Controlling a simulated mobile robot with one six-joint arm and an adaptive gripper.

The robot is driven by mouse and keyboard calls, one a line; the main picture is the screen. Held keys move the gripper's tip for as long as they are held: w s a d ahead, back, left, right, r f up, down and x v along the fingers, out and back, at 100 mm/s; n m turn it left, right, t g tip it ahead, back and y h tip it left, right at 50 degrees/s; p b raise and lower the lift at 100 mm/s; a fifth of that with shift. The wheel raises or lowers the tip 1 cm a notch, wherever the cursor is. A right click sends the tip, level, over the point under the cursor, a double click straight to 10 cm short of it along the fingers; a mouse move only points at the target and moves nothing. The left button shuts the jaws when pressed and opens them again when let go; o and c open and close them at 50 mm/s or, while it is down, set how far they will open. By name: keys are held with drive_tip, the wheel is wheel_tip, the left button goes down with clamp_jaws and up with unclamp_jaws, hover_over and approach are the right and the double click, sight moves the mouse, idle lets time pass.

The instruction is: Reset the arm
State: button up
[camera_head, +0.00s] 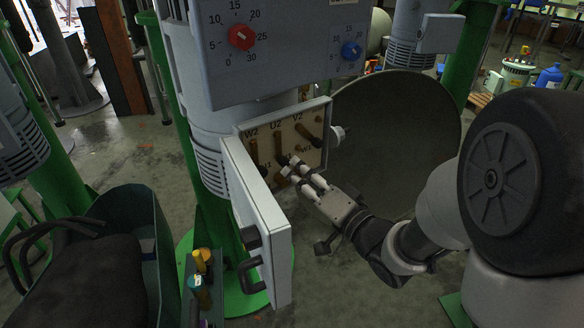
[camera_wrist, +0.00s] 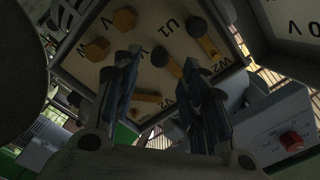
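My gripper (camera_head: 288,167) is at the cream terminal board (camera_head: 312,157) inside an open box on the grey motor. Its fingertips are very near the lower terminals; contact cannot be told. In the wrist view, the two fingers of my gripper (camera_wrist: 163,88) stand apart, with nothing visible held between them. The board (camera_wrist: 147,58) shows there with marks such as U1 and W2. A dark-ended brass link (camera_head: 307,134) is at the board's upper right, and another brass link (camera_head: 254,151) is at its left. My arm reaches in from the right.
The open box door (camera_head: 262,225) with dark handles stands left of my gripper. A control panel with red (camera_head: 241,37) and blue (camera_head: 351,51) knobs is above. A large round dark disc (camera_head: 400,125) is close behind my arm. A green bin (camera_head: 143,220) stands at lower left.

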drive_tip(key=shift+v, duration=1.15)
drive_tip(key=s+d+g+h+b, duration=0.2)
drive_tip(key=s+d+h, duration=0.1)
drive_tip(key=d+h, duration=0.95)
drive_tip(key=s+d+f+n+g+b, duration=0.1)
drive_tip(key=s+f+g, duration=0.1)
drive_tip(key=s, duration=0.9)
drive_tip(key=s+d+f+n+g, duration=0.1)
drive_tip(key=s+g, duration=0.4)
drive_tip(key=s, duration=0.7)
drive_tip(key=shift+f+n+y+b, duration=0.35)
drive_tip(key=shift+f+n+b, duration=0.05)
drive_tip(key=shift+f, duration=0.5)
